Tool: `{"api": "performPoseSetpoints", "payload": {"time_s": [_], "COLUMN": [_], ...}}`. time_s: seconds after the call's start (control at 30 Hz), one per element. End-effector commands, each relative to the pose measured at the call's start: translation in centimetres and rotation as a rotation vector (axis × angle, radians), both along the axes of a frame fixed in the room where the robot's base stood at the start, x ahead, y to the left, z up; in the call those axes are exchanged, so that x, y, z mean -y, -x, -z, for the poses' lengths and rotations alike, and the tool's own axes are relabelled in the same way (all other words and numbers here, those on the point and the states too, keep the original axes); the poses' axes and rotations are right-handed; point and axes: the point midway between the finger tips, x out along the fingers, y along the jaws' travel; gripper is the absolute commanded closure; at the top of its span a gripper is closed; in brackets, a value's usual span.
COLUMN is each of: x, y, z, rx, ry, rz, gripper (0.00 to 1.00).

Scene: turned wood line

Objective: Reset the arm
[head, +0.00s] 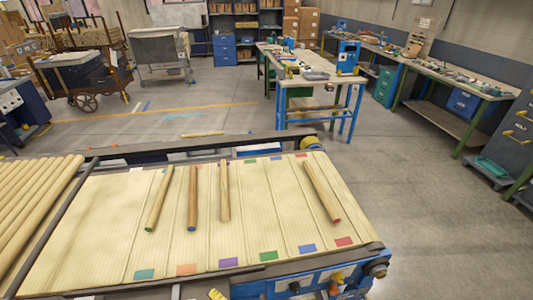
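My arm and gripper do not show in the head view. On the pale slatted belt table (100,240) lie several turned wood rods, apart from one another. A rod with a green near end (159,198) lies leftmost and slanted. A rod with a blue near end (192,198) lies beside it. A rod with no clear end colour (224,190) lies near the middle. A rod with a red near end (321,191) lies slanted at the right.
Coloured patches, such as a green patch (144,274) and a red patch (344,241), line the belt's near edge. More rods (35,205) fill a rack at left. Beyond are workbenches (305,78) and a cart (85,75). Open floor (420,200) lies at right.

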Motion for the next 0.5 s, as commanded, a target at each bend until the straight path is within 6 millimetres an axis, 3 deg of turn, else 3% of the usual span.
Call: {"api": "performPoseSetpoints", "payload": {"time_s": [0.03, 0.1, 0.23, 0.37, 0.5], "x": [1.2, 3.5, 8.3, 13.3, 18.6], "y": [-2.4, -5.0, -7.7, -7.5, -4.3], "z": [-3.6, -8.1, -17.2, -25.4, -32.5], "rx": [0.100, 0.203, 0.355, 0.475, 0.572], "ry": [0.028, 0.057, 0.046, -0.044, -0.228], "rz": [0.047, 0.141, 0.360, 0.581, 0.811], "gripper": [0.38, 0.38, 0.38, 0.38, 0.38]}}
